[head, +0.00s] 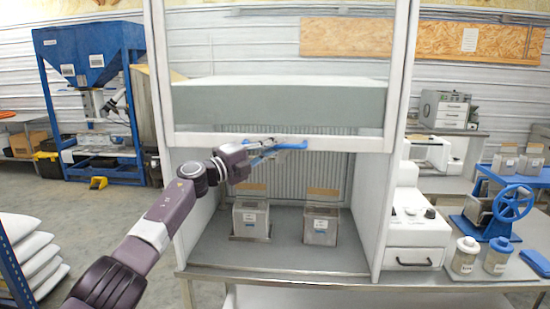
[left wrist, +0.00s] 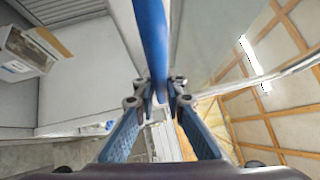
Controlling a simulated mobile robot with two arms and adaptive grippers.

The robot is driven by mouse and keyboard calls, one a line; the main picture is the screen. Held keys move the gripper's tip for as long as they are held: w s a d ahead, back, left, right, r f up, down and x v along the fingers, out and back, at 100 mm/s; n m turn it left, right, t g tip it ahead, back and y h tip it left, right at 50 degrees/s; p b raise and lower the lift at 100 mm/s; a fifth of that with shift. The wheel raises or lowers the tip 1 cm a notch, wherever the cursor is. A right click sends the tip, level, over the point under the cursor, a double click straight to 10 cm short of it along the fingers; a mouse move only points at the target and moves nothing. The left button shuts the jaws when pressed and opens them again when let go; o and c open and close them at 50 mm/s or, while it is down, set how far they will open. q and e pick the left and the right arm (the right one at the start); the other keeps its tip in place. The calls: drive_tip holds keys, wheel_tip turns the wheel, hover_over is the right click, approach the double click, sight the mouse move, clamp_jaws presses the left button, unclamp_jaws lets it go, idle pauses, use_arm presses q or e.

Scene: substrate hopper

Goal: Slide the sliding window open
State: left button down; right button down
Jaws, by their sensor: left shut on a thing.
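The sliding window (head: 320,144) is the glass sash of a white cabinet. Its white bottom rail stands well above the worktop, leaving an opening underneath. A blue handle (head: 292,146) sits on the rail and also shows in the left wrist view (left wrist: 152,38) as a blue bar. My left gripper (head: 262,152) is at the rail, shut on the blue handle; in the left wrist view its blue fingers (left wrist: 160,98) close around the bar's end. Part of the handle is hidden by the fingers. My right gripper is in neither view.
Inside the cabinet, two grey containers (head: 251,219) (head: 321,226) stand on the grey worktop (head: 285,256). A white drawer unit (head: 415,232), two jars (head: 464,257) (head: 497,257) and a blue hand-wheel device (head: 512,205) are to the right. A blue hopper frame (head: 90,50) stands back left.

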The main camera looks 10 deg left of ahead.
use_arm(q)
drive_tip(key=shift+r, duration=0.3)
drive_tip(key=c, duration=2)
unclamp_jaws()
drive_tip(key=shift+o, duration=0.2)
drive_tip(key=shift+f, duration=0.1)
drive_tip(key=v, duration=1.2)
